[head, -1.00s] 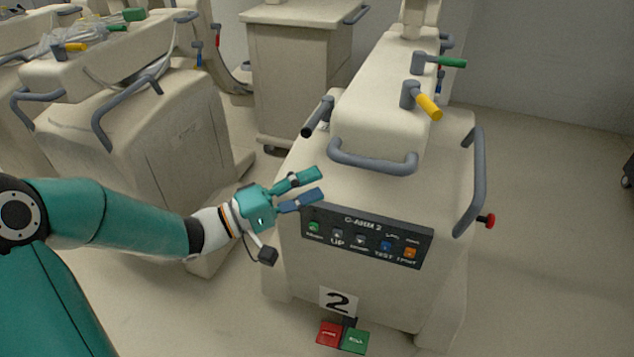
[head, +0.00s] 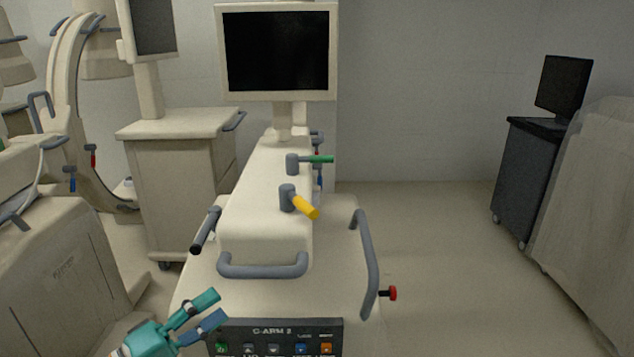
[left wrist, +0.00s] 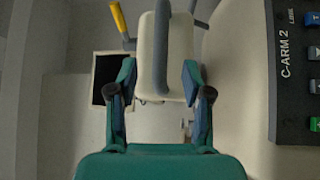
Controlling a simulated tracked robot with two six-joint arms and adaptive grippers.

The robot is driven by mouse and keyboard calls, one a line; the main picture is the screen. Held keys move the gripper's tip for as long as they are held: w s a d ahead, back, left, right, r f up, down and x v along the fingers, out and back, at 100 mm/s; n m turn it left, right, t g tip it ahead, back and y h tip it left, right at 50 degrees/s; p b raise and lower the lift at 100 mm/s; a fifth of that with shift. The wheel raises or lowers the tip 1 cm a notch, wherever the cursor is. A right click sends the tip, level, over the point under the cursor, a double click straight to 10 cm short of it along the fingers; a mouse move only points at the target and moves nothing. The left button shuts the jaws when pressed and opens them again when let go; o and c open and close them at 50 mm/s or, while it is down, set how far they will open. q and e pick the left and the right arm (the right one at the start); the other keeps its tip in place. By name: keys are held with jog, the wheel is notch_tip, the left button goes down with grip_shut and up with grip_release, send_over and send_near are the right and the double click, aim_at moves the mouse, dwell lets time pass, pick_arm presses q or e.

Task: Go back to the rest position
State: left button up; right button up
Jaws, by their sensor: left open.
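My left gripper (head: 207,308) is at the lower left of the head view, in front of the cream C-arm 2 cart (head: 340,285). Its two fingers are apart with nothing between them. It is just left of and above the dark control panel (head: 275,335), which is cut off by the bottom edge. In the left wrist view the open fingers (left wrist: 160,85) show against the cart's grey front handle (left wrist: 160,50) and cream top beyond. The panel (left wrist: 297,70) is at the right there. My right gripper is not in view.
A large black monitor (head: 275,52) stands on the cart. Other carts crowd the left. A dark cabinet (head: 525,180) stands right, with open floor (head: 440,270) between.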

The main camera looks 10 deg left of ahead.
pick_arm(q)
jog(key=w+d+f+n+g+p, duration=0.25)
jog(key=d+f+p, duration=0.25)
jog(key=d, duration=0.3)
jog(key=s+d+f+g+y+p, duration=0.2)
jog(key=d+f+y+p, duration=0.15)
jog(key=f, duration=0.85)
jog(key=s+a+f+m+g+y, duration=0.1)
jog(key=s+f+m+g+y, duration=0.4)
jog(key=s+f+m+g, duration=0.4)
jog(key=s+f+g, duration=0.1)
jog(key=s+f, duration=0.5)
jog(key=s, duration=0.3)
jog(key=shift+s+a+p, duration=0.3)
jog(key=shift+a+p, duration=0.05)
